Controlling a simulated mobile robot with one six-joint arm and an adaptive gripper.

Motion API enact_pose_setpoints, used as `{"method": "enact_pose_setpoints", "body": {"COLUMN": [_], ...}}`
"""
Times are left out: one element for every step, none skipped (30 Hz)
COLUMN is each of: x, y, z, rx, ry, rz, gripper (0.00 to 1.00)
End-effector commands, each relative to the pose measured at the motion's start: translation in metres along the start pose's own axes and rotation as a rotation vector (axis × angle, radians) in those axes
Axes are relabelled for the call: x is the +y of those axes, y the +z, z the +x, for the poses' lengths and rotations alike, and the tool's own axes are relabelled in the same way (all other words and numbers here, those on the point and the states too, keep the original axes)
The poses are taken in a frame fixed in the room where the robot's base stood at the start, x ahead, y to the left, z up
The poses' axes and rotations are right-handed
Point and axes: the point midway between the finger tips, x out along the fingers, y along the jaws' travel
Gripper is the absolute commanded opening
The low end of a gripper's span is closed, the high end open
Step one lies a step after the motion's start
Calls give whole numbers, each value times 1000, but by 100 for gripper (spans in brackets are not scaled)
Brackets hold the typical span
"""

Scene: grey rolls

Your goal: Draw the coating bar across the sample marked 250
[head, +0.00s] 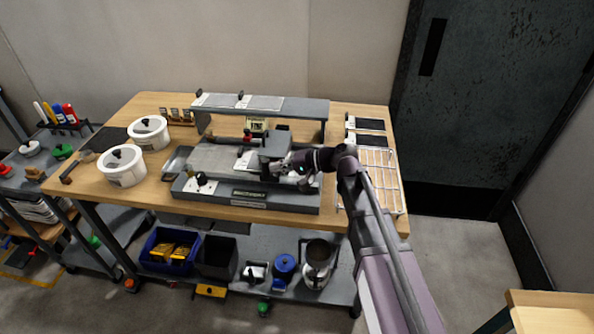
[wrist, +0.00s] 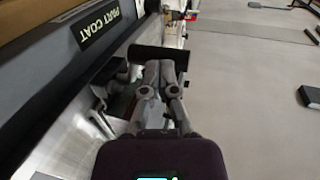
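The coater (head: 255,196) is a grey bench machine on the wooden table, with a flat light-grey bed (head: 212,158). A dark grey carriage block (head: 275,147) stands at the right part of the bed. A pale sheet (head: 248,161) with a black clip lies just left of it. No number 250 is readable, and I cannot make out the coating bar. My gripper (head: 285,165) is at the carriage's front right side. In the wrist view my gripper (wrist: 161,68) has its fingers close together at a dark crosspiece (wrist: 150,54); whether they grasp it is unclear.
A raised grey shelf (head: 300,106) with clipped sheets stands behind the bed. A white wire rack (head: 381,182) and dark panels (head: 370,124) lie to the right. The table's front edge is close to the coater.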

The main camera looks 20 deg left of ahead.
Motion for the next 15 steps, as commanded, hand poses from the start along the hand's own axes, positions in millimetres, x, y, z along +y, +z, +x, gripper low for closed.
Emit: {"method": "enact_pose_setpoints", "body": {"x": [0, -1, -1, -1, -1, -2, -2, -2, -2, -2, -2, -3, -3, -3, -3], "y": [0, 0, 0, 0, 0, 0, 0, 0, 0, 0, 0, 0, 0, 0, 0], "z": [2, 2, 3, 4, 4, 5, 5, 6, 7, 7, 8, 9, 9, 10, 11], "rx": [-1, -1, -1, -1, -1, -1, -1, -1, -1, -1, -1, 0, 0, 0, 0], "ry": [0, 0, 0, 0, 0, 0, 0, 0, 0, 0, 0, 0, 0, 0, 0], "rz": [0, 0, 0, 0, 0, 0, 0, 0, 0, 0, 0, 0, 0, 0, 0], "gripper": [0, 0, 0, 0, 0, 0, 0, 0, 0, 0, 0, 0, 0, 0, 0]}}
